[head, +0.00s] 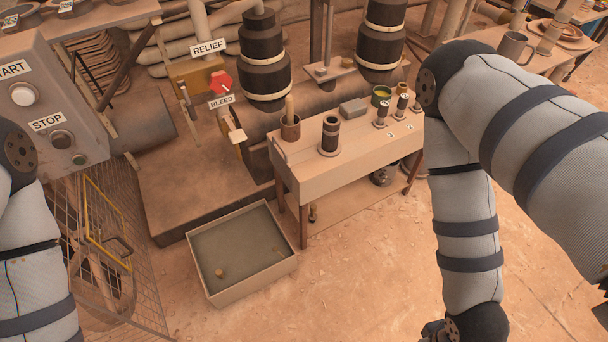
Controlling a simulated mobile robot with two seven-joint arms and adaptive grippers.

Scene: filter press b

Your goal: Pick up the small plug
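Small dark plug-like pieces with pale tags stand upright on the wooden bench (310,172), toward its right end. They include a front-left one (382,116), one behind it (402,107) and one at the far right (416,106). The tags are too small to read clearly, so I cannot tell which is the small plug. My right arm hangs to the right of the bench. Part of what looks like my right gripper (436,331) shows at the bottom edge, cut off, well away from the pieces. My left gripper is out of view.
A dark cylinder (330,134), a brown cup with a handle in it (290,127), a grey block (353,108) and a green-topped tin (381,96) share the bench. A shallow tray (242,292) lies on the floor. Floor right of the bench is clear.

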